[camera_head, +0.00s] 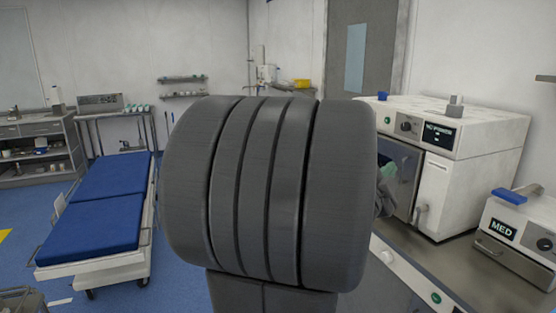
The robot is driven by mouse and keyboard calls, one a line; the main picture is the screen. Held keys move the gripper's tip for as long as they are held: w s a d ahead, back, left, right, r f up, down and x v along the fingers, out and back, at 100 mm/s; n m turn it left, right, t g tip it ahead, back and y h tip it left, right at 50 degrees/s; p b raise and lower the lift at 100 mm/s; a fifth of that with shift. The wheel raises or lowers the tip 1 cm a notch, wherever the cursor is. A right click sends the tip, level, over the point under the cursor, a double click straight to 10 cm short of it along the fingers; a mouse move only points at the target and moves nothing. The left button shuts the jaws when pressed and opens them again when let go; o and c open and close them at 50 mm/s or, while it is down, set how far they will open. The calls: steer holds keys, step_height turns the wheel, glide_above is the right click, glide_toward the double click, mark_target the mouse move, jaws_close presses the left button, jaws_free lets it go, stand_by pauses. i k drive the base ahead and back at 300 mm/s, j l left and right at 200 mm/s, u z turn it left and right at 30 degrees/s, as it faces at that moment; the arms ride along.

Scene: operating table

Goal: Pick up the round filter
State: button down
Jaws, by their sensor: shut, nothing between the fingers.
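I cannot make out a round filter in the head view. A large, dark grey, ribbed link of my own arm fills the middle of the picture and hides much of the room behind it. My gripper's fingers cannot be made out. A small grey shape with a pale green piece (388,171) shows past the link's right edge, in front of the white machine's opening. I cannot tell what either is.
A white benchtop machine (470,129) stands at the right on a metal counter (447,259). A smaller machine marked MED (519,236) stands nearer. A blue-padded bed (98,212) is at the left, by shelving (32,146). Some blue floor (183,276) is clear.

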mark_target(456, 99)
steer(key=k+j+z, duration=0.1)
steer(key=z, duration=0.35)
steer(key=k+z, duration=0.15)
steer(key=z, duration=0.3)
